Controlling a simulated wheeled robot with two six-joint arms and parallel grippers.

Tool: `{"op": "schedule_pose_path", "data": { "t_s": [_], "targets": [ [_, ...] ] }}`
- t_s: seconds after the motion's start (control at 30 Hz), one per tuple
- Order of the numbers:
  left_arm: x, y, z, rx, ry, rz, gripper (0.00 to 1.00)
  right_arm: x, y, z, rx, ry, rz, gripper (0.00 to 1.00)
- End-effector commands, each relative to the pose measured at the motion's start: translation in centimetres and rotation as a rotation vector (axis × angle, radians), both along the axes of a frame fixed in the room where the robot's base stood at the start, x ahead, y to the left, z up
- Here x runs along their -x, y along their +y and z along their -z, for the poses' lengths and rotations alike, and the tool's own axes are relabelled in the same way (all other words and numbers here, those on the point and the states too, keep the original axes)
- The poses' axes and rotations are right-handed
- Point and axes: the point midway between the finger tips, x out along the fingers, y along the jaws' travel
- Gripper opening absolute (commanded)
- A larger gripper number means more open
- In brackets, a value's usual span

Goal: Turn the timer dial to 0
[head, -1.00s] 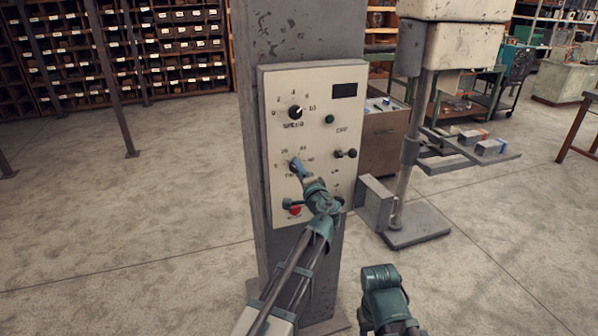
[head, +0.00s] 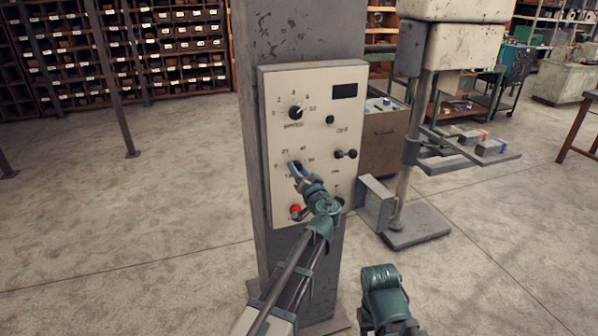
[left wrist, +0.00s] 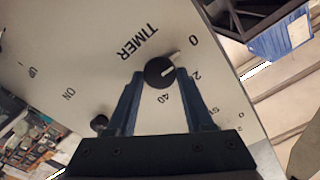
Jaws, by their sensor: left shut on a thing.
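The timer dial (left wrist: 160,73) is a small black knob with a white pointer mark on a pale control panel (head: 345,110). In the left wrist view its mark points up and right, toward the printed 0. My left gripper (left wrist: 159,74) has a blue finger on each side of the dial and is shut on it. In the head view the left gripper (head: 293,167) reaches up to the panel's lower left and hides most of the dial. Of my right arm only a teal link shows at the bottom; its gripper fingers are not visible.
A toggle lever (head: 346,154) is to the right. A red button (head: 295,209) lies below, close to my left wrist. A drill-press-like machine (head: 425,120) stands behind right.

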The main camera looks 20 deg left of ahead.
Motion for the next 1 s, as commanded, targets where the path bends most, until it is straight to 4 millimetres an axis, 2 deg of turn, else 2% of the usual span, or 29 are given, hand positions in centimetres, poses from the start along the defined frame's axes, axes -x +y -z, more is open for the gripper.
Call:
{"op": "schedule_pose_path", "data": {
  "t_s": [0.67, 0.7, 0.83, 1.0],
  "targets": [
    [0.18, 0.02, 0.15, 0.051, -0.03, -0.001, 0.0, 0.0, -0.01, 0.05, 0.0, 0.0, 0.0, 0.5],
    [0.18, 0.01, 0.14, 0.051, -0.03, -0.001, 0.57, 0.0, -0.01, 0.05, 0.0, 0.0, 0.0, 0.5],
    [0.13, 0.0, 0.11, 0.049, -0.029, -0.001, 0.81, 0.0, 0.01, 0.04, 0.0, 0.0, 0.0, 0.5],
    [0.09, 0.01, 0.06, 0.047, -0.029, 0.0, 0.81, 0.0, 0.0, 0.02, 0.0, 0.0, 0.0, 0.5]
  ]
}}
